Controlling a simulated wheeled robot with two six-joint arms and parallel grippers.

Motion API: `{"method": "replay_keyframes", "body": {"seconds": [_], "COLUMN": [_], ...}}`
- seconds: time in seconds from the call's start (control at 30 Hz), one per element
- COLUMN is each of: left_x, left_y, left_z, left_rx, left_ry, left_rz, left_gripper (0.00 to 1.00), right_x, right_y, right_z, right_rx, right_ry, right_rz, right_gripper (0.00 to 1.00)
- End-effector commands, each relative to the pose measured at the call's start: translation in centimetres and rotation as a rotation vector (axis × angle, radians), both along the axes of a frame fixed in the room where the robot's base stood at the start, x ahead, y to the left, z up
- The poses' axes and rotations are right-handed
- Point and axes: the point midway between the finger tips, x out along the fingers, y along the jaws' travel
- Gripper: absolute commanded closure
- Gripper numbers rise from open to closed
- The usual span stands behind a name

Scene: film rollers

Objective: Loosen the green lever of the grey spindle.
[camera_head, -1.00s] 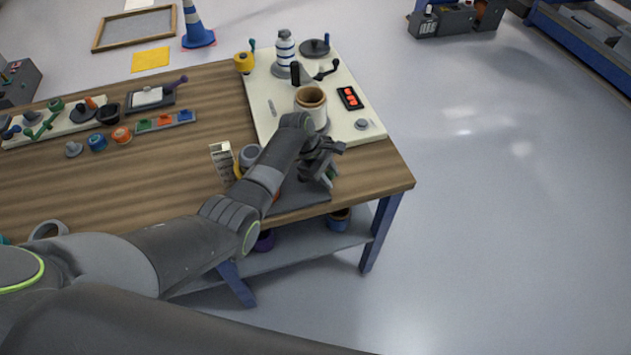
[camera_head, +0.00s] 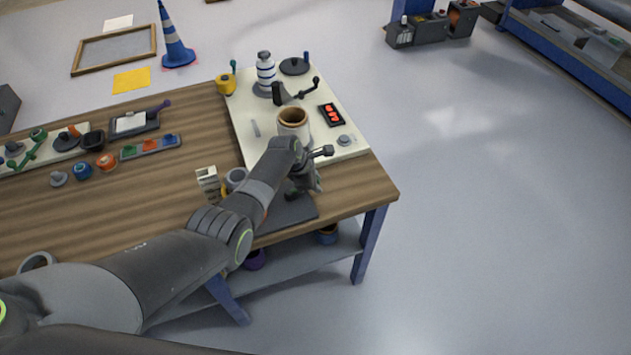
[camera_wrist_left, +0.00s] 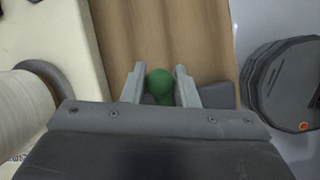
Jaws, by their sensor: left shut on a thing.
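My left gripper (camera_head: 306,178) is over the front right part of the workbench, beside the cream board. In the left wrist view its two fingers (camera_wrist_left: 160,88) sit on either side of a round green knob (camera_wrist_left: 160,82) and are shut on it. I take this knob for the end of the green lever; the rest of the lever is hidden. I cannot make out the grey spindle clearly. My right gripper is not in view.
A dark grey mat (camera_head: 292,212) lies near the front edge. Bare wood (camera_head: 130,205) lies to the left.

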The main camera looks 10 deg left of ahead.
Motion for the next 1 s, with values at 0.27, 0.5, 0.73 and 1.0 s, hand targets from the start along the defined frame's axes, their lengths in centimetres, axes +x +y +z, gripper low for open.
{"method": "replay_keyframes", "body": {"seconds": [0.27,0.5,0.73,1.0], "left_x": [0.2,0.2,0.1,-0.2], "left_y": [0.1,0.1,0.1,0.5], "left_z": [0.2,0.1,0.1,1.5], "left_rx": [0.003,0.002,0.001,0.0], "left_ry": [-0.007,-0.005,-0.002,-0.003], "left_rz": [0.0,0.0,0.0,0.0], "left_gripper": [1.0,0.53,0.53,0.53], "right_x": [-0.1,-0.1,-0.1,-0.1], "right_y": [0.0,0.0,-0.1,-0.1], "right_z": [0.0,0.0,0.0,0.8], "right_rx": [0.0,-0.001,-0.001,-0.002], "right_ry": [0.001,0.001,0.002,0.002], "right_rz": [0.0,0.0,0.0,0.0], "right_gripper": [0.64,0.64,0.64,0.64]}}
